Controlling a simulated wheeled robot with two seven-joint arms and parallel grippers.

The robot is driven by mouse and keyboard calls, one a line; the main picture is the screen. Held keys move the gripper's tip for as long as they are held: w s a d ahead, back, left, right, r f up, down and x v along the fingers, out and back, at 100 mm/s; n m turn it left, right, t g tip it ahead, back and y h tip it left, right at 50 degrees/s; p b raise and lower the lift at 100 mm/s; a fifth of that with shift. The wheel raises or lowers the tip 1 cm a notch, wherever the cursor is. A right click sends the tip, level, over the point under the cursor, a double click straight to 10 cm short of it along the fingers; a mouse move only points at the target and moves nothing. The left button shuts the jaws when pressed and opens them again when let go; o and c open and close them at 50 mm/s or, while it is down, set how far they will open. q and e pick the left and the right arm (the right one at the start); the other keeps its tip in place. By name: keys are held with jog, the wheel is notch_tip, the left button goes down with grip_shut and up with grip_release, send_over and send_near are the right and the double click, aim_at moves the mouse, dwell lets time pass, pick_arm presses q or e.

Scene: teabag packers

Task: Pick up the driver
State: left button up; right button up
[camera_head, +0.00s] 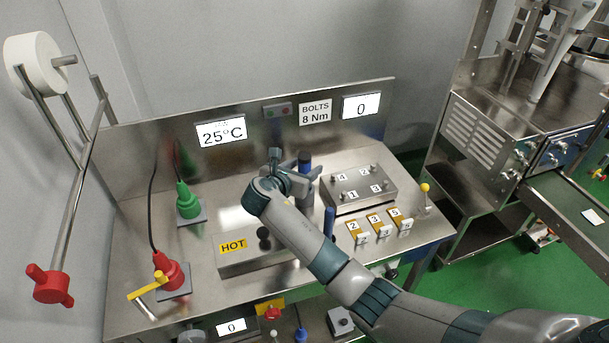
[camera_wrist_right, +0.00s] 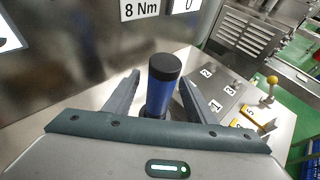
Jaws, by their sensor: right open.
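The driver (camera_head: 304,160) is an upright blue cylinder with a black top, behind the middle of the steel bench in the head view. In the right wrist view the driver (camera_wrist_right: 162,88) stands between the two fingers. My right gripper (camera_head: 295,168) is open around it, and the wrist view shows the open fingers (camera_wrist_right: 160,98) on either side, with a gap at the right. Contact at the left finger cannot be told. The driver's lower end is hidden behind the gripper. My left gripper is not in view.
A numbered steel block (camera_head: 347,205) and yellow numbered tags (camera_head: 376,224) lie to the right. A thin blue upright tool (camera_head: 329,222) stands near my right forearm.

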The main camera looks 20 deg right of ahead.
jog(key=shift+p+x, duration=0.35)
jog(key=shift+x, duration=1.6)
jog(key=shift+s, duration=0.1)
jog(key=c, duration=1.2)
